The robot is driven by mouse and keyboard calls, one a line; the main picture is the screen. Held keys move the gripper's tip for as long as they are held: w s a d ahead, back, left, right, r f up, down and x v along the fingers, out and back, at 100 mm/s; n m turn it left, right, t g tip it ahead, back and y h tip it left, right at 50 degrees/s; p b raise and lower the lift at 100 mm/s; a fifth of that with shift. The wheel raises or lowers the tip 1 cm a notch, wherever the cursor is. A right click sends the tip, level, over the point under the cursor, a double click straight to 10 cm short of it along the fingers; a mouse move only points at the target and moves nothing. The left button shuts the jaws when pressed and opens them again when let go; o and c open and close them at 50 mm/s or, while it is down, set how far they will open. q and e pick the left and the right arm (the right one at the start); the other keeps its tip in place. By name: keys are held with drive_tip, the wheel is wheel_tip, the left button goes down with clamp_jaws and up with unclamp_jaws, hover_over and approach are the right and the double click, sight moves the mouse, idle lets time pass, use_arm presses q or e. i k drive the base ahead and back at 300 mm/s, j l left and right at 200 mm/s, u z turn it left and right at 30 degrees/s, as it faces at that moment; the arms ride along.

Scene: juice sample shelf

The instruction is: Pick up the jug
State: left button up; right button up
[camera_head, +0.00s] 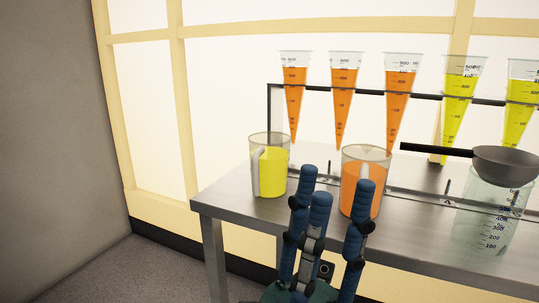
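Two clear jugs stand upright on the metal table. One jug with yellow juice (272,168) is at the left end of the table, its handle facing left. The other jug with orange juice (372,163) stands to its right. My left gripper (336,195) comes up from the bottom of the view with its blue fingers pointing up and spread apart. It is open and empty. Its fingers overlap the lower part of the orange jug in the picture; I cannot tell if they touch it. My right gripper is not in view.
The metal table (228,196) has its left edge clear. Behind the jugs, a black rack (318,88) holds several conical flasks of orange and yellow juice. At the right, a strainer (505,162) with a dark handle rests over a clear beaker (484,226).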

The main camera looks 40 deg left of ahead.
sight(270, 152)
drive_tip(key=l+u, duration=0.15)
drive_tip(key=u, duration=0.25)
drive_tip(key=l+u, duration=0.15)
drive_tip(key=u, duration=0.25)
drive_tip(key=l+u, duration=0.15)
drive_tip(key=u, duration=0.2)
drive_tip(key=i, duration=0.05)
